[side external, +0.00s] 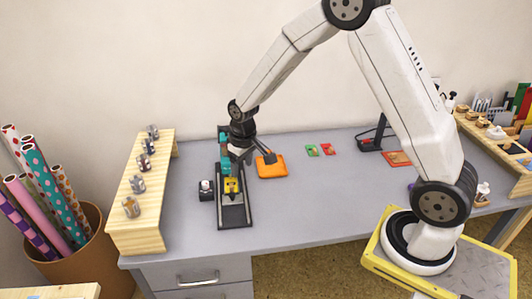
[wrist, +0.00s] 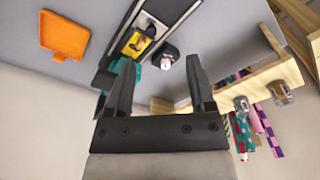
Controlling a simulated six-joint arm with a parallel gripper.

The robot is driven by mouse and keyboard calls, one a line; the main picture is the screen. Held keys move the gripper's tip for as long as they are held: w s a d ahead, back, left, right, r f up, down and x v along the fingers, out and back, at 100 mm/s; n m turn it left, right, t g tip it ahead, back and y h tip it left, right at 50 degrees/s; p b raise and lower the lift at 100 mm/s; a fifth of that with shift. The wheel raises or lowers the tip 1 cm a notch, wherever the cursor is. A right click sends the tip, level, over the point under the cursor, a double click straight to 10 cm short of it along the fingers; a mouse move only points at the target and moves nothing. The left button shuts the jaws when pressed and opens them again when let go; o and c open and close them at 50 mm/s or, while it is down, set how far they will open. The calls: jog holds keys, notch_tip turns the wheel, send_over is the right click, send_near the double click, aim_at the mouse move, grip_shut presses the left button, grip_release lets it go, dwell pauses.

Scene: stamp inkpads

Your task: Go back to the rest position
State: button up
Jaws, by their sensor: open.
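My gripper (side external: 252,155) hangs above the left part of the desk, over the far end of a black rail-like stand (side external: 235,213). In the wrist view my gripper (wrist: 160,78) has its two dark fingers wide apart, with nothing held between them. A teal part (side external: 224,162) stands at the far end of the stand, partly hidden by my gripper. A yellow block (side external: 232,186) with a dark mark sits on the stand. A small black-and-white object (side external: 206,189) stands just left of it. An orange pad (side external: 271,166) lies to the right.
A wooden shelf (side external: 134,200) with several metallic pieces runs along the desk's left side. A bin (side external: 80,255) of patterned rolls stands beyond it. Green and red cards (side external: 320,150) lie near the wall. The desk's middle (side external: 330,195) is clear.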

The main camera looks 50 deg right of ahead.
jog(key=s+a+r, duration=0.1)
jog(key=s+r, duration=0.1)
jog(key=s, duration=0.6)
jog(key=s+a+r+t, duration=0.1)
jog(key=s+a+r, duration=0.1)
jog(key=s, duration=0.7)
jog(key=shift+r, duration=0.7)
